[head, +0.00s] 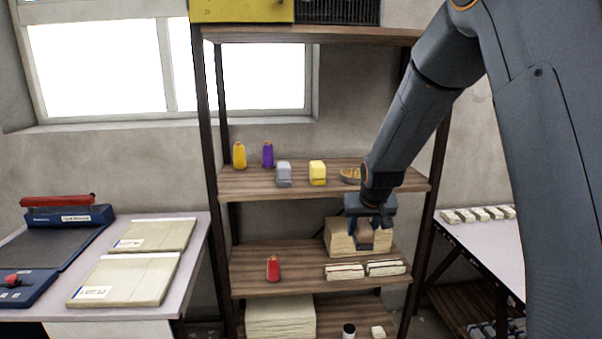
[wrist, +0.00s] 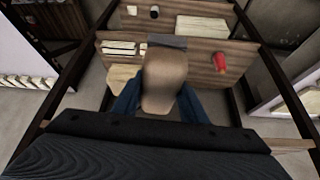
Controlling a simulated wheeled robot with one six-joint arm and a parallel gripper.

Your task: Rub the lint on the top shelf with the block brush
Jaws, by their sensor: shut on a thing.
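My gripper (head: 366,236) points down in front of the shelf rack, between the shelf with the thread cones (head: 300,182) and the shelf below it. It is shut on the block brush (wrist: 165,78), a tan rounded block with a grey strip at its far end. The brush's tan body also shows between the fingers in the head view (head: 365,228). The brush looks clear of the shelves. A top board (head: 320,35) carries a yellow box and a dark grille. I cannot make out any lint on the shelves.
The cone shelf holds yellow and purple cones (head: 267,155), grey and yellow blocks (head: 317,172) and a brown oval item (head: 350,175) near my arm. Tables stand on both sides.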

